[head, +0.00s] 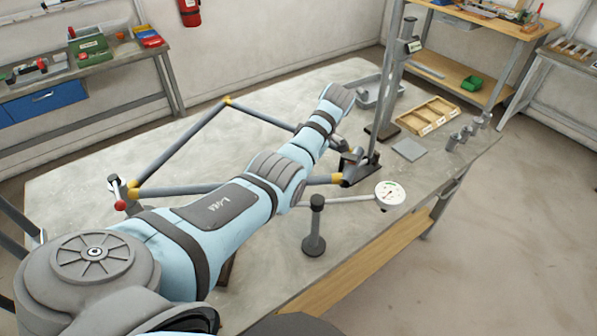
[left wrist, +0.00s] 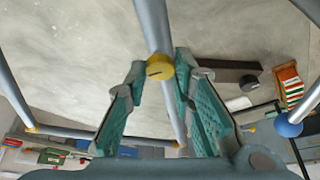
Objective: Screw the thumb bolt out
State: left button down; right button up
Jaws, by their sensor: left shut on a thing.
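The thumb bolt (left wrist: 160,67) shows in the left wrist view as a round yellow head with a dark mark. It sits over a grey tube of the frame (left wrist: 155,22). My left gripper (left wrist: 162,70) has its teal fingers on either side of the yellow head, shut on it at the fingertips. In the head view my left arm reaches across the table over the frame (head: 180,143), and I cannot make out the bolt there. The frame has grey tubes and yellow corner joints. My right gripper is in neither view.
A clamp with a red-ended handle (head: 119,204) holds the frame's left corner. A tall post (head: 391,75), a dial gauge (head: 389,194) and a short dark post (head: 315,228) stand near the arm. A wooden tray (head: 427,115) lies at right. The table's far left is clear.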

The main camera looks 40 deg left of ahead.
pick_arm(q)
jog(key=shift+s+f+n+g+b, duration=0.1)
jog(key=shift+f+n+g+b, duration=0.2)
jog(key=shift+n+b, duration=0.35)
jog(key=c, duration=1.8)
grip_release()
jog(key=o, duration=0.5)
jog(key=shift+a+r+h, duration=0.1)
jog(key=shift+a+h, duration=0.1)
jog(key=shift+h, duration=0.1)
jog(key=shift+c, duration=0.2)
jog(key=shift+r, duration=0.15)
jog(key=v, duration=0.7)
